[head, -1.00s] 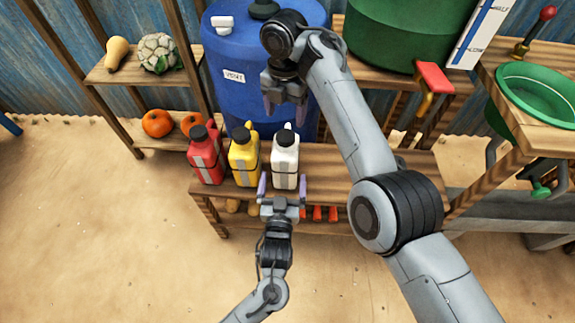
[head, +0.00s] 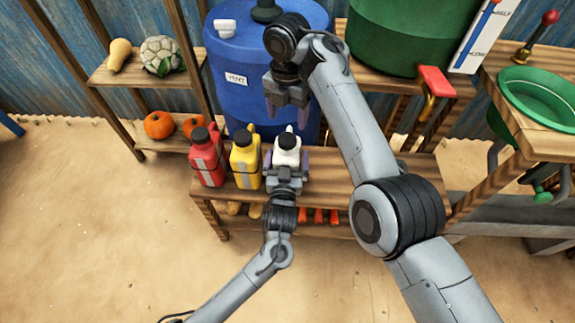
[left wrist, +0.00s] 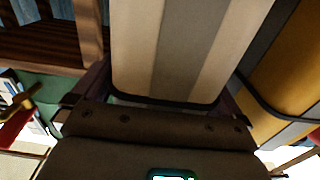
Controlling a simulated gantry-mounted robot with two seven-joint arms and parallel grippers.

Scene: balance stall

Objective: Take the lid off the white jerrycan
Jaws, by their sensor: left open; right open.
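The white jerrycan (head: 287,157) stands upright on the wooden bench, with its black lid (head: 287,140) on top. My left gripper (head: 287,162) is open, with its fingers on either side of the white jerrycan's body. In the left wrist view the jerrycan's pale body (left wrist: 175,50) fills the middle, close in front of the palm; whether the fingers touch it I cannot tell. My right gripper (head: 287,115) is open and empty, pointing down above and behind the white jerrycan, in front of the blue barrel.
A yellow jerrycan (head: 245,160) and a red jerrycan (head: 207,160) stand left of the white one on the bench (head: 335,165). The blue barrel (head: 240,100) is close behind. The bench is clear to the right, partly under my right arm.

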